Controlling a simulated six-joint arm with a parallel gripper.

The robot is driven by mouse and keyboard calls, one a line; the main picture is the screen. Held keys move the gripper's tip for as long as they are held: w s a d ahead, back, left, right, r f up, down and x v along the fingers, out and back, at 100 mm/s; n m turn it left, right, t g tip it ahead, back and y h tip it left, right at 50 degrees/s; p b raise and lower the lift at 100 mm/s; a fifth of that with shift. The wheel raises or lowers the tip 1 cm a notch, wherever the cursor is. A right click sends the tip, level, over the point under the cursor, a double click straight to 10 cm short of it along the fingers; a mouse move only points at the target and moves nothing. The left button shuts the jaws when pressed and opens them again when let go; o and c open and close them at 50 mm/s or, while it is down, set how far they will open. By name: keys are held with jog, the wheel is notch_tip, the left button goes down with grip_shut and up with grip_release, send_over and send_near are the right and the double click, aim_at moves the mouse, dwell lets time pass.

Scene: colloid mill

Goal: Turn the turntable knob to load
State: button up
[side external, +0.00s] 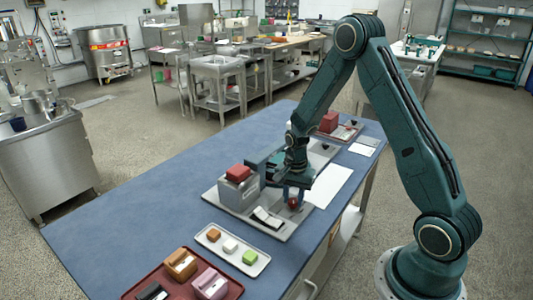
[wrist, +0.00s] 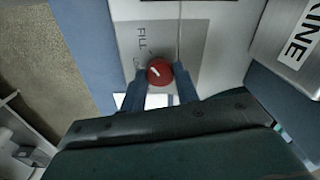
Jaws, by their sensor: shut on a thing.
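The red round knob (wrist: 159,72) with a short white mark sits on a grey label plate (wrist: 190,38) in the wrist view. The plate reads FILL; a second word beside the knob is mostly hidden. The white mark lies slanted, roughly across the picture. My gripper (wrist: 158,84) has one blue finger on each side of the knob and is shut on it. In the side view my gripper (side external: 293,192) reaches down over the red knob (side external: 293,203) at the front right of the grey machine base (side external: 232,209).
A grey machine block with a red top (side external: 238,173) stands close left of my gripper. A white tray (side external: 212,245) with small coloured blocks and a dark red tray (side external: 225,290) lie nearer the camera. The table's left side is clear.

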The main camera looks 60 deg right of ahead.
aim_at(293, 200)
jog(key=n, duration=1.1)
dwell(0.5)
jog(key=o, duration=1)
jog(key=shift+c, duration=0.2)
jog(key=shift+r, duration=0.15)
notch_tip(293, 200, up, 14)
jog(key=shift+f, duration=0.25)
